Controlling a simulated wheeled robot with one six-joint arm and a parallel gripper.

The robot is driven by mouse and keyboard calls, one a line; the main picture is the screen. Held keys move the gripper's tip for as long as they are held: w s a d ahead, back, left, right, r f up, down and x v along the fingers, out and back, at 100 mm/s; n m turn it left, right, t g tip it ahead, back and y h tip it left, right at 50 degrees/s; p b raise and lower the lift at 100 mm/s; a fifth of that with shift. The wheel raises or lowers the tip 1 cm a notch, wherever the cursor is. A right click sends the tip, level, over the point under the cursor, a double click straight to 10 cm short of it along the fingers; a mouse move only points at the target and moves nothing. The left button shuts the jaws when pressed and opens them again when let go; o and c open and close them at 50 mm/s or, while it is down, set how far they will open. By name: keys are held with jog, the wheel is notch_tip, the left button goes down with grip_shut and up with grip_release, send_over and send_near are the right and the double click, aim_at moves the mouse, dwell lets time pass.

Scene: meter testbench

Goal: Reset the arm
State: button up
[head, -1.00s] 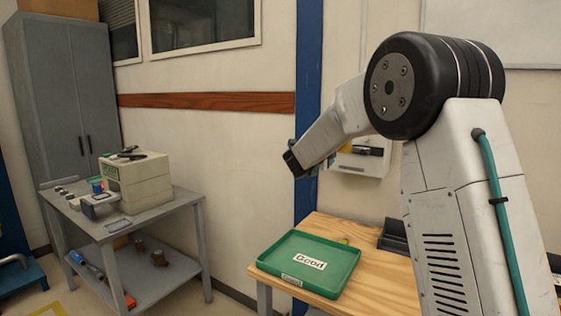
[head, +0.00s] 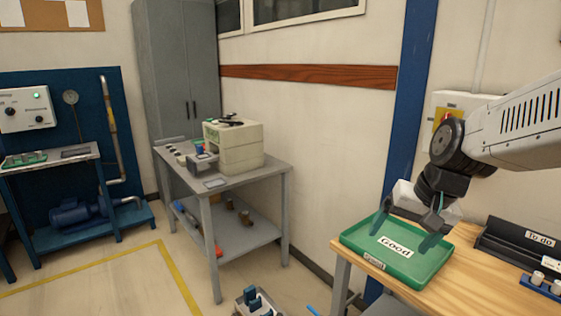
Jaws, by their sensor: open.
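My gripper (head: 408,236) hangs at the right of the head view with its fingers pointing down. Its two teal fingers are apart with nothing seen between them. It is in front of and over the green tray (head: 352,236), which is labelled "Good" and lies on the wooden bench. The fingers overlap the tray in the picture, and I cannot tell how high above it they are. The tray's visible floor looks empty apart from the label. My arm reaches in from the right edge.
The wooden bench (head: 478,275) also holds a dark "To do" tray (head: 520,240) and a rack with white cylinders (head: 545,284). A grey cart (head: 237,181) with a beige device (head: 234,147) stands centre-left. A blue test bench (head: 85,155) is at far left. Yellow-lined floor between is clear.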

jog(key=s+d+r+n+g+h, duration=0.1)
jog(key=s+d+n+h, duration=0.1)
jog(key=s, duration=1.8)
jog(key=shift+s+d+n+g, duration=0.4)
jog(key=shift+n, duration=0.2)
